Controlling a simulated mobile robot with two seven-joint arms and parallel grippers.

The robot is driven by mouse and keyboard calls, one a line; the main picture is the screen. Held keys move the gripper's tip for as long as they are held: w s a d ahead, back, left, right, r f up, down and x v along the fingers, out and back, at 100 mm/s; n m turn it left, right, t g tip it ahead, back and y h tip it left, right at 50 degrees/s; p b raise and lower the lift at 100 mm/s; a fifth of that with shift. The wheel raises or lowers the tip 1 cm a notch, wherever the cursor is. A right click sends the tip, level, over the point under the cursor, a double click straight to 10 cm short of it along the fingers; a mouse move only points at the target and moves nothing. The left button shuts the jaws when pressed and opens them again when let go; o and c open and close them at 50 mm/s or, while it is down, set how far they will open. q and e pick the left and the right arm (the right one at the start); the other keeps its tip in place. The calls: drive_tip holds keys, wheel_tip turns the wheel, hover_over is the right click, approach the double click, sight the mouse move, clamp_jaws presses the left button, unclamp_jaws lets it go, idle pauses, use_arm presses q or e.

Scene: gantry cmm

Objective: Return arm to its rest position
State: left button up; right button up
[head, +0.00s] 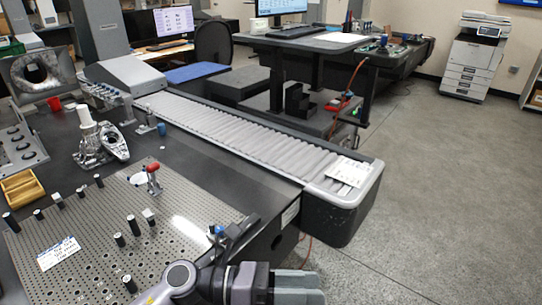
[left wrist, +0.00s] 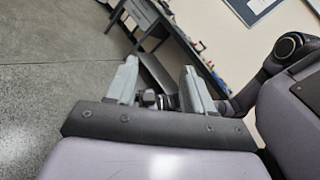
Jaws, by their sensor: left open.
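My left gripper (head: 298,287) shows at the bottom middle of the head view, past the front edge of the machine table and over the floor. In the left wrist view its two grey fingers (left wrist: 160,85) stand apart with nothing between them. My left arm comes in along the bottom of the head view, close to the perforated plate's near corner. My right gripper is not in the head view.
The perforated plate (head: 95,250) holds several black posts and a red-handled clamp (head: 152,170). A grey bellows-covered rail (head: 240,135) runs along the table. A yellow tray (head: 20,188) lies left. Open floor (head: 440,190) fills the right; a printer (head: 475,55) stands behind.

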use_arm(q)
drive_tip(key=w+a+f+n+t+y, duration=0.25)
drive_tip(key=a+n+t, duration=0.5)
drive_tip(key=n, duration=0.65)
drive_tip(key=w+a+f+n+t+y, duration=0.25)
drive_tip(key=a+n+t+y, duration=0.2)
drive_tip(key=n+t, duration=0.75)
drive_tip(key=s+a+f+n+g+y, duration=0.4)
drive_tip(key=s+a+f+n, duration=0.2)
drive_tip(key=f+n, duration=0.2)
drive_tip(key=s+a+f+n+g+y, duration=0.4)
drive_tip(key=s+a+f+n+y, duration=0.1)
drive_tip(key=f+n, duration=0.4)
drive_tip(key=s+a+n, duration=0.1)
drive_tip(key=a+n, duration=0.1)
drive_tip(key=shift+a+f+n, duration=0.15)
drive_tip(key=shift+n, duration=0.25)
drive_tip(key=shift+w, duration=0.1)
